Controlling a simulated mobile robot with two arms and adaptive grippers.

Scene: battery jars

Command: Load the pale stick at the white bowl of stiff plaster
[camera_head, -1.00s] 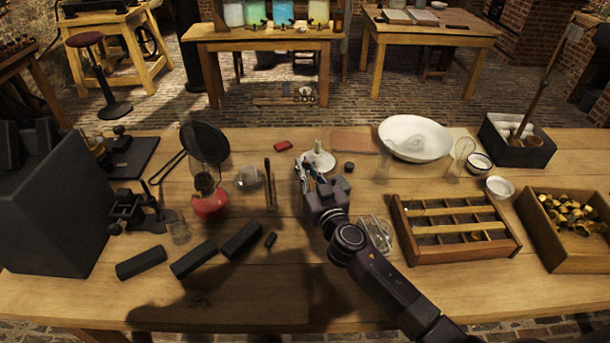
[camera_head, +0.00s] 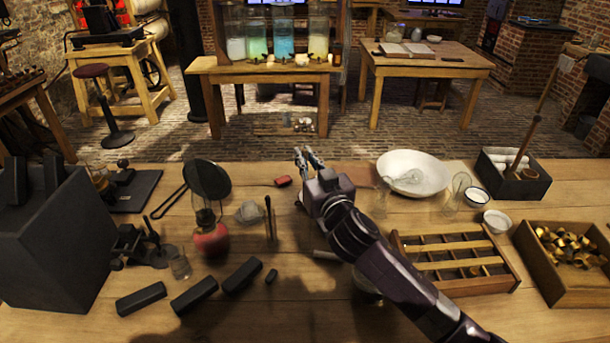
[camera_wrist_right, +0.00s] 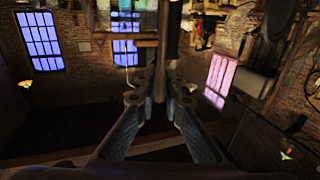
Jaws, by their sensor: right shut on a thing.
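My right gripper (camera_head: 308,158) is raised above the middle of the bench, its fingers pointing away from me. In the right wrist view the fingers (camera_wrist_right: 160,95) close on a thin upright stick (camera_wrist_right: 159,60), dark in shadow there; its pale colour cannot be confirmed. I cannot tell which holds plaster. A short pale rod (camera_head: 326,254) lies partly under my arm. My left gripper is out of view.
A divided wooden tray (camera_head: 400,255) and a box of brass pieces (camera_head: 530,255) fill the right. A red-based lamp (camera_head: 211,240), a dark pan (camera_head: 208,180) and black blocks (camera_head: 140,299) are at left.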

